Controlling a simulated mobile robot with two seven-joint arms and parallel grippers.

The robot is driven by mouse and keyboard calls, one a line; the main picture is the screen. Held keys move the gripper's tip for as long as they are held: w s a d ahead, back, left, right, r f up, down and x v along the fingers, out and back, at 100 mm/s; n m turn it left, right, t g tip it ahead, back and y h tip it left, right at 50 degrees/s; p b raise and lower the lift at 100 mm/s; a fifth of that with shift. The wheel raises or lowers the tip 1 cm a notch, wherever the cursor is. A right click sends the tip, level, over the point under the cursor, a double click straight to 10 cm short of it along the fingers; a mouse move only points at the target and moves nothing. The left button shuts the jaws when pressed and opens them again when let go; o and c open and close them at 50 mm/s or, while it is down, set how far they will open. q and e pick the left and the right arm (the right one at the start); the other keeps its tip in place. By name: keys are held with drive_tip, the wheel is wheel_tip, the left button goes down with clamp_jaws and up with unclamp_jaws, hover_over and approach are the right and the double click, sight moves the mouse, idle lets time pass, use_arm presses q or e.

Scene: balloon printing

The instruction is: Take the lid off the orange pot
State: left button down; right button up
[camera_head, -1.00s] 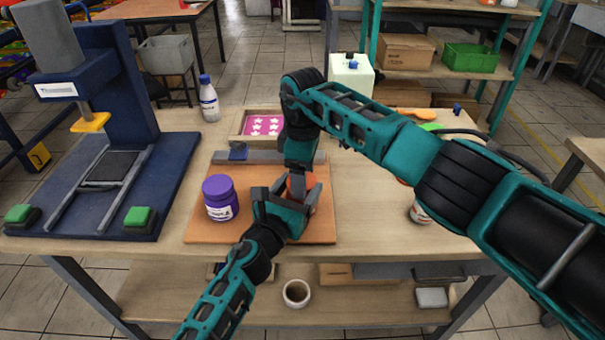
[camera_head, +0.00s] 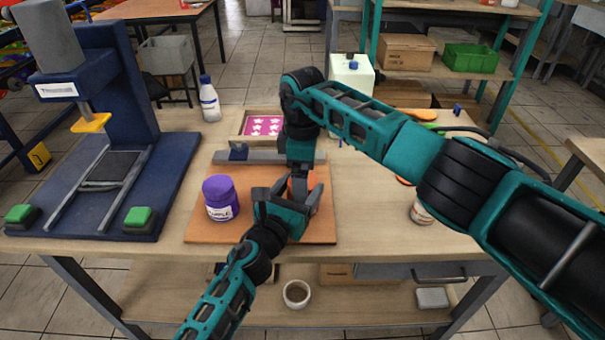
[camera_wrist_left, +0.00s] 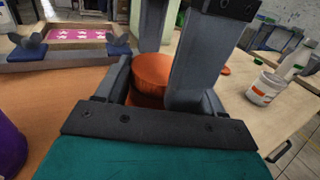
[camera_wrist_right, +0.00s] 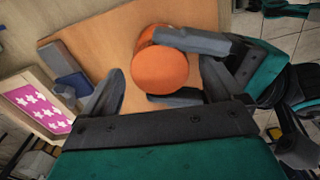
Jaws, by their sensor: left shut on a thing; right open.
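The orange pot (camera_wrist_left: 145,99) stands on the orange-brown board with its orange lid (camera_wrist_left: 152,70) on top; the lid also shows in the right wrist view (camera_wrist_right: 160,72). In the head view the arms hide most of the pot. My left gripper (camera_head: 297,195) is shut on the pot's body from the front, its fingers on either side below the lid. My right gripper (camera_wrist_right: 160,88) points down from above, open, its two fingers on opposite sides of the lid with gaps visible in its wrist view.
A purple jar (camera_head: 220,199) stands left of the pot on the board (camera_head: 200,233). A blue press (camera_head: 110,170) fills the table's left. A tray with a pink star sheet (camera_head: 264,126) and a white bottle (camera_head: 209,99) are behind. A white jar (camera_head: 421,213) stands right.

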wheel_tip(320, 180, up, 4)
drive_tip(key=shift+r, duration=0.15)
use_arm(q)
drive_tip(key=shift+c, duration=0.2)
unclamp_jaws()
